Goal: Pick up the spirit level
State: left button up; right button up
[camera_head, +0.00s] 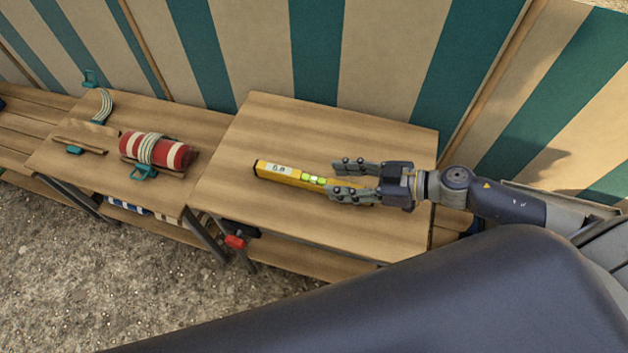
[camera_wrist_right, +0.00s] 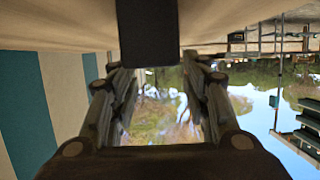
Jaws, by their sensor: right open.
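The spirit level (camera_head: 275,171) is a yellow bar with a pale label and bright green vials. It lies on the wooden table top, slanting down to the right. My right gripper (camera_head: 336,179) comes in from the right over the level's right part, with its two fingers spread. The near finger overlaps the level in the head view and hides part of it. I cannot tell whether they touch. In the right wrist view the open fingers (camera_wrist_right: 158,85) have background between them, and I cannot make out the yellow level there. My left gripper is not in view.
A red-and-white roll (camera_head: 155,151) tied with cord lies on the lower bench to the left, beside thin wooden pieces (camera_head: 80,145). A striped green and cream panel (camera_head: 380,50) stands behind the table. A red clamp-like object (camera_head: 235,241) hangs at the front edge.

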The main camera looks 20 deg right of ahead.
aim_at(317, 179)
jog(key=shift+x, duration=2.4)
grip_shut()
